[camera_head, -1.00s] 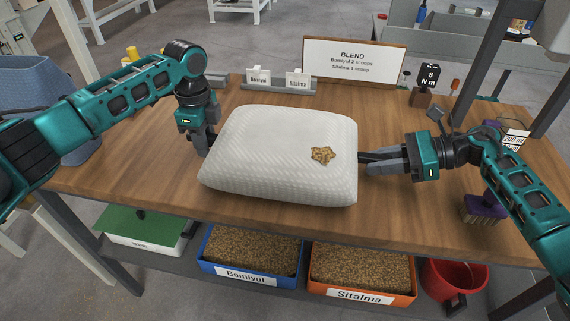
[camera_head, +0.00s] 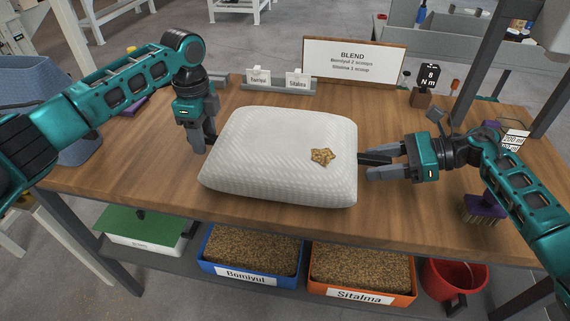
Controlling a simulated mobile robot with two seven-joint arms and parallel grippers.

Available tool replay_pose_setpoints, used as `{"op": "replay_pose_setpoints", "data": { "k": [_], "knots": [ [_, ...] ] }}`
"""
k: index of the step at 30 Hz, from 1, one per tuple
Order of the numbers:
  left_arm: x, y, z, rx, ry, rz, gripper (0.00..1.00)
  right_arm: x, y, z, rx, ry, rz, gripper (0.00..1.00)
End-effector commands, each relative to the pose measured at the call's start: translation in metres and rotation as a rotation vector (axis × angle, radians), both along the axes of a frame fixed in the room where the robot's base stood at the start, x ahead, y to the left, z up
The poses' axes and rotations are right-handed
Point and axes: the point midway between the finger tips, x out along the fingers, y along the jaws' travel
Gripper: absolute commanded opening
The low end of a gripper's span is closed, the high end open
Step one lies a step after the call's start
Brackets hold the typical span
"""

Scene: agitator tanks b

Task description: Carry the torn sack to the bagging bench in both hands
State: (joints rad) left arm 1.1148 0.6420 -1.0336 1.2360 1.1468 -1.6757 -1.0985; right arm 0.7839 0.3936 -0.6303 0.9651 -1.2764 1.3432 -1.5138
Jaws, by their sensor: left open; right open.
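The torn sack (camera_head: 275,155) is a plump white woven bag lying flat on the wooden bench (camera_head: 130,165). A tear on its top right shows brown grain (camera_head: 322,157). My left gripper (camera_head: 204,146) points down at the sack's left side, open, its fingers close beside the sack. My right gripper (camera_head: 370,167) points left at the sack's right side, open, its fingertips beside the sack's edge. One right fingertip is very near the sack; I cannot tell whether it touches. The sack rests on the bench top.
A BLEND sign (camera_head: 353,62) and a labelled card rack (camera_head: 280,86) stand behind the sack. A purple brush (camera_head: 484,207) lies near the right arm. Below are a blue grain bin (camera_head: 247,273), an orange grain bin (camera_head: 360,294) and a red bucket (camera_head: 454,280).

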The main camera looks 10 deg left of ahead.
Motion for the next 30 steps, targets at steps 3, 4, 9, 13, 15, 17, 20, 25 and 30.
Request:
{"op": "replay_pose_setpoints", "data": {
  "k": [3,4,9,13,15,17,20,25,30],
  "knots": [
    [0.001,0.000,0.027,-0.001,-0.006,0.000,0.51,0.000,0.000,0.000,0.000,0.000,0.000,0.51],
    [0.001,0.000,0.034,-0.001,-0.005,0.000,0.51,0.000,0.000,0.000,0.000,0.000,0.000,0.51],
    [0.000,0.000,0.068,0.000,-0.004,-0.001,0.51,0.000,0.000,0.000,0.000,0.000,0.000,0.51],
    [0.000,0.000,0.086,0.000,-0.003,-0.001,0.51,0.000,0.000,0.000,0.000,0.000,0.000,0.51],
    [0.000,0.000,0.092,0.000,-0.002,-0.001,0.51,0.000,0.000,0.000,0.000,0.000,0.000,0.51],
    [0.000,0.000,0.095,0.000,0.000,-0.001,0.51,0.000,-0.001,0.000,0.000,0.000,-0.001,0.51],
    [0.000,0.000,0.098,0.000,0.000,-0.001,0.51,0.000,-0.009,0.003,-0.002,-0.001,-0.002,0.51],
    [0.000,0.000,0.098,0.000,0.000,-0.001,0.51,0.001,-0.036,0.014,-0.003,-0.001,-0.003,0.51],
    [0.000,0.000,0.097,0.000,0.000,-0.001,0.51,0.001,-0.071,0.029,-0.003,-0.002,-0.004,0.51]
  ]
}}
